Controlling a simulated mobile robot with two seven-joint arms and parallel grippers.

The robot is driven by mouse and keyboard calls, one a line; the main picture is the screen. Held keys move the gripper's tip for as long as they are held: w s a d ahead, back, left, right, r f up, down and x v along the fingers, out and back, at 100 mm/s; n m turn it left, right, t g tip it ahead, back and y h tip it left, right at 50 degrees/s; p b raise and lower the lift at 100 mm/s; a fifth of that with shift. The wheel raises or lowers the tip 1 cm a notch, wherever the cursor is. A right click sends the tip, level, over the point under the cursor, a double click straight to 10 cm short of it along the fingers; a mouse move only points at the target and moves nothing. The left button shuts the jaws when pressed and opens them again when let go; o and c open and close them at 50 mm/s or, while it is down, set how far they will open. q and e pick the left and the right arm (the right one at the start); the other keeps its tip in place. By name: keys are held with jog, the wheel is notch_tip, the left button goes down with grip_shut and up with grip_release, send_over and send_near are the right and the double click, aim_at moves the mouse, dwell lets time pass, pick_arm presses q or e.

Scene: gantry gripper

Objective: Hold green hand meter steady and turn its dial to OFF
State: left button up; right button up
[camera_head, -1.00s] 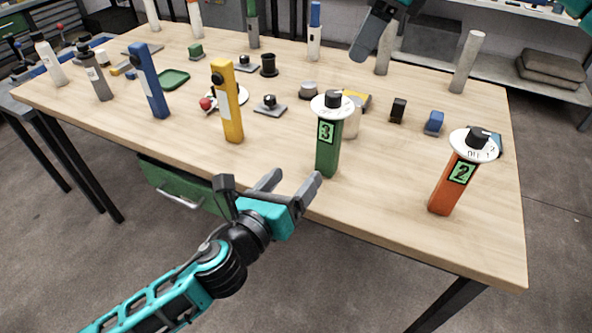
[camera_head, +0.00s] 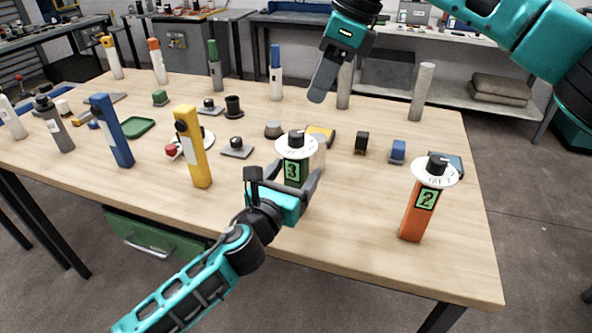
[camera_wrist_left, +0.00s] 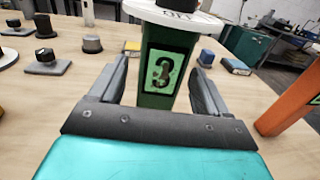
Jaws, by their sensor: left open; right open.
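The green hand meter (camera_head: 293,172) stands upright near the table's front edge, with a "3" label, a white dial disc (camera_head: 296,147) and a black knob (camera_head: 296,137) on top. My left gripper (camera_head: 298,181) is open, with its fingers on either side of the green body. In the left wrist view the green meter (camera_wrist_left: 158,92) stands between the open fingers (camera_wrist_left: 163,85), and gaps seem to show at both sides. The disc's top is mostly cut off there. My right gripper (camera_head: 322,80) hangs above the back of the table, apart from the meter. Its fingers overlap in view.
An orange meter (camera_head: 417,214) labelled "2" stands to the right, also with a dial disc. A yellow meter (camera_head: 194,150) and a blue one (camera_head: 112,131) stand to the left. Small blocks and knobs lie behind. The front right of the wooden table (camera_head: 350,235) is clear.

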pick_arm(q)
jog(key=shift+x, duration=0.8)
